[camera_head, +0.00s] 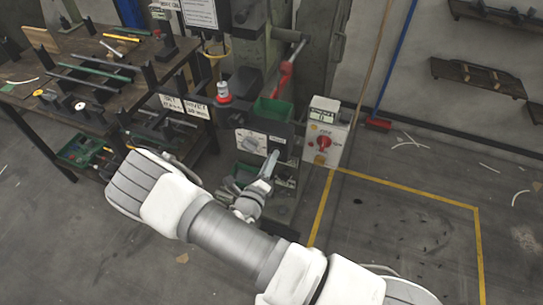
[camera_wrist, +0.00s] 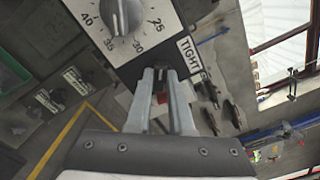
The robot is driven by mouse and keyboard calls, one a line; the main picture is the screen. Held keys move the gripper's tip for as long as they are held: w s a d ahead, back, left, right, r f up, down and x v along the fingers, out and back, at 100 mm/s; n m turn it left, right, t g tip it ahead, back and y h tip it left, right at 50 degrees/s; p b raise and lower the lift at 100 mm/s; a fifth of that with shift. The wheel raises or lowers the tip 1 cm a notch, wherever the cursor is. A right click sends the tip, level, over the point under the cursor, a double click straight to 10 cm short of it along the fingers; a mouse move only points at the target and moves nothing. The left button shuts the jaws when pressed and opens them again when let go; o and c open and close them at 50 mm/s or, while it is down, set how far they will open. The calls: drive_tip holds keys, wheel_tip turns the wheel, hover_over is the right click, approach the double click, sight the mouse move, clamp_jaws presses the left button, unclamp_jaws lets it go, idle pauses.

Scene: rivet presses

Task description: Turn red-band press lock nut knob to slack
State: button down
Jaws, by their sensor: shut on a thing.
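The press (camera_head: 268,125) stands mid-picture in the head view, with a white dial plate on its front. A red-banded cylinder (camera_head: 223,92) sits at its left. In the wrist view the dial (camera_wrist: 123,18) is numbered 25 to 40, and a TIGHT label (camera_wrist: 189,56) lies right of my fingertips. My gripper (camera_wrist: 162,74) is shut on the lock nut knob at the panel's lower edge; the fingers hide most of the knob. In the head view my gripper (camera_head: 271,163) reaches up to the press front just below the dial plate.
A grey box with a red switch (camera_head: 323,142) stands right of the press. A workbench with tools (camera_head: 85,70) is at the left. A green bin (camera_head: 272,110) sits on the press.

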drive_tip(key=n+p, duration=0.1)
drive_tip(key=n, duration=0.4)
drive_tip(key=shift+f, duration=0.1)
idle(0.4)
drive_tip(key=c, duration=0.8)
unclamp_jaws()
drive_tip(key=shift+s, duration=0.1)
drive_tip(key=v, duration=1.7)
drive_tip(key=shift+s, duration=0.15)
